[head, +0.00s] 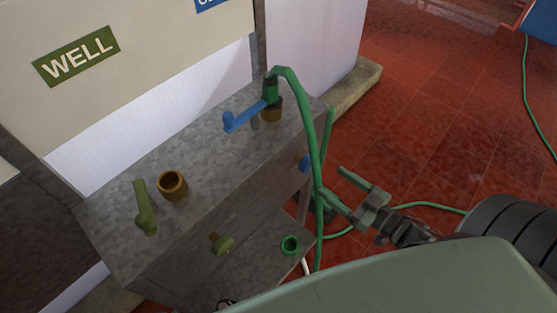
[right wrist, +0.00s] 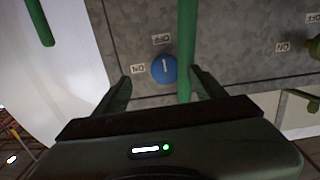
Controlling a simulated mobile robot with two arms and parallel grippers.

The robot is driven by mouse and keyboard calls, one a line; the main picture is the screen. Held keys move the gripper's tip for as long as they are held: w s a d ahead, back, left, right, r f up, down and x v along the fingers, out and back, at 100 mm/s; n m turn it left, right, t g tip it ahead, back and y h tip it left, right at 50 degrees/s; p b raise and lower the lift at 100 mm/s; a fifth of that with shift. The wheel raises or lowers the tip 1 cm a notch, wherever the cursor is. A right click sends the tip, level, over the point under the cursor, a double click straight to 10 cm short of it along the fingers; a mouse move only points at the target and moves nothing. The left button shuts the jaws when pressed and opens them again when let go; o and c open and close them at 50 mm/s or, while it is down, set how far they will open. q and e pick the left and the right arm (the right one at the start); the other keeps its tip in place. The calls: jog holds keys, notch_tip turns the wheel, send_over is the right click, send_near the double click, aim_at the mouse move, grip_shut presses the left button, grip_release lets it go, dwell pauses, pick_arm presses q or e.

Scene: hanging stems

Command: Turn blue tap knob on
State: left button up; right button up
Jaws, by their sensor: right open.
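The blue tap knob (head: 304,162) is on the side face of the grey metal stand (head: 200,205), partly behind the green hose (head: 315,165). In the right wrist view, the round blue knob (right wrist: 164,69) has an upright white mark lined up with the OFF label (right wrist: 162,39); the ON label (right wrist: 138,69) is to its left. My right gripper (head: 331,181) is open and just off the face; in its wrist view, its fingers (right wrist: 159,74) are on either side of the knob, apart from it. The hose (right wrist: 186,45) hangs between knob and right finger. My left gripper is out of view.
An olive knob (head: 221,243) is lower on the face.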

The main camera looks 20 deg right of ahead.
aim_at(311, 167)
jog(key=shift+y, duration=0.3)
jog(key=x, duration=0.4)
jog(key=r+x, duration=0.1)
jog(key=x, duration=0.2)
jog(key=shift+s+a+r+p, duration=0.1)
jog(key=shift+s+a+p, duration=0.05)
jog(key=shift+a+p, duration=0.15)
jog(key=shift+w+a, duration=0.2)
jog(key=shift+w, duration=0.35)
jog(key=c, duration=1.4)
